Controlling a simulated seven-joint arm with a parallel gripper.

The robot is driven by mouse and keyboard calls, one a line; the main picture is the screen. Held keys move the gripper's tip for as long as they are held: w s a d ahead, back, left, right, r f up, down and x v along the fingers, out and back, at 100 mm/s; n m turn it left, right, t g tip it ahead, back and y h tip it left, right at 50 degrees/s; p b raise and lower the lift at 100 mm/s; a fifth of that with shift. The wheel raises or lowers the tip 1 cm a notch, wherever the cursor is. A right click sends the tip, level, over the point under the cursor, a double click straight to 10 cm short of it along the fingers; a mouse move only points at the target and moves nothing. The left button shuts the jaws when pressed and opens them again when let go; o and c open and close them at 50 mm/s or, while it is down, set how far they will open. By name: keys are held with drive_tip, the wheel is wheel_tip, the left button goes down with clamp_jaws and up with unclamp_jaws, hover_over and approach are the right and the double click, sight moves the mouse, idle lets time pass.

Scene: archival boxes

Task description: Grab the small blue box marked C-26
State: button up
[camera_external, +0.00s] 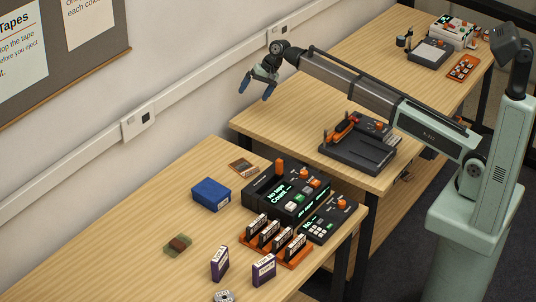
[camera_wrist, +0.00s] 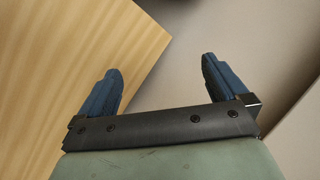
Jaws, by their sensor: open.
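A blue box (camera_external: 211,194) lies on the near table, left of a black console; no marking on it is readable, so I cannot tell if it is C-26. My gripper (camera_external: 255,93) is open and empty, high above the tables near the wall, well away from the blue box. In the wrist view my gripper (camera_wrist: 160,66) shows two blue fingers spread apart with nothing between them. The blue box is not in the wrist view.
The black console (camera_external: 290,192) with lit displays stands right of the box. An orange rack (camera_external: 275,251) of cassettes and two purple boxes (camera_external: 220,263) (camera_external: 264,269) stand in front. A black device (camera_external: 357,148) sits on the far table. The near table's left part is mostly clear.

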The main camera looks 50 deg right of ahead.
drive_tip(key=s+a+r+n+g+h, duration=0.1)
drive_tip(key=s+a+n, duration=0.15)
drive_tip(key=a, duration=0.95)
drive_tip(key=s+a+n+g+h, duration=0.1)
drive_tip(key=s+a+n+g, duration=0.15)
drive_tip(key=a, duration=1.05)
wheel_tip(320, 180, up, 2)
drive_tip(key=n+h, duration=0.2)
hover_over(211, 189)
wheel_tip(211, 189, down, 13)
drive_tip(key=shift+f, duration=0.1)
drive_tip(key=shift+c, duration=0.2)
drive_tip(key=c, duration=0.8)
